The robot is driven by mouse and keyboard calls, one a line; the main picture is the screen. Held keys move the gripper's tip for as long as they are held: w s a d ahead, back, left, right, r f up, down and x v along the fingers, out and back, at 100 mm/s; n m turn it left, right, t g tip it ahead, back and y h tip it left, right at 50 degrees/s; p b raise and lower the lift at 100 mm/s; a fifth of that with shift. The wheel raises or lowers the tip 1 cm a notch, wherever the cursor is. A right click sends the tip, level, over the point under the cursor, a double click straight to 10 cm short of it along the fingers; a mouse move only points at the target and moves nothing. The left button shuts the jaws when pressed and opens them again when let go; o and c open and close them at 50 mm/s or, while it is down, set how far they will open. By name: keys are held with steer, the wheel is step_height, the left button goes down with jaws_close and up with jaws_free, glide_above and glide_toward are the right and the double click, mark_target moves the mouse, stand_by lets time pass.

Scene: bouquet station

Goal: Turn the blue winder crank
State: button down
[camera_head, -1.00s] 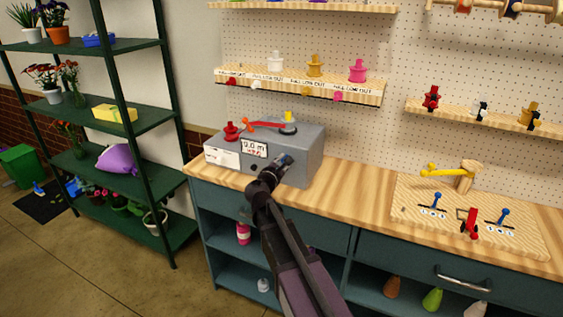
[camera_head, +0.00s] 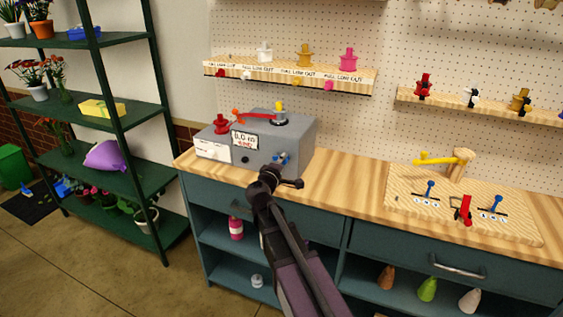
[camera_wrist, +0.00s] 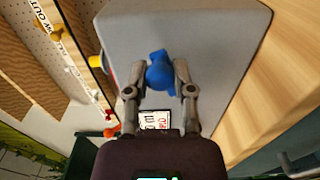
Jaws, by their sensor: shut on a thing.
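The blue winder crank (camera_head: 281,157) is on the front of the grey winder box (camera_head: 295,140), low and to the right. My gripper (camera_head: 283,168) reaches up to it from the front. In the wrist view the two fingers (camera_wrist: 160,76) stand on either side of the blue crank (camera_wrist: 159,70), shut on its knob. The fingers partly hide its sides. A small display (camera_head: 244,140) on the box front appears to read 0.0 m; its second line is too small to read.
A red spool (camera_head: 221,124) and a red ribbon arm sit on top of the box. A wooden board with a yellow lever (camera_head: 440,160) and small blue levers lies to the right. Bare wooden counter (camera_head: 345,180) lies between. A spool shelf (camera_head: 290,75) hangs above.

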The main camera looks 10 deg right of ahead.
step_height(320, 180, down, 2)
steer(key=m+b, duration=0.1)
steer(key=m, duration=0.3)
steer(key=shift+d+m+b, duration=0.1)
steer(key=shift+m+b, duration=0.2)
steer(key=shift+b, duration=0.05)
steer(key=shift+w+f+m+b, duration=0.1)
steer(key=shift+f+m+b, duration=0.2)
steer(key=shift+m, duration=0.65)
steer(key=shift+f+m+b, duration=0.3)
steer(key=shift+m, duration=0.65)
steer(key=shift+a, duration=0.2)
steer(key=shift+c, duration=2.3)
jaws_free()
steer(key=v, duration=1.2)
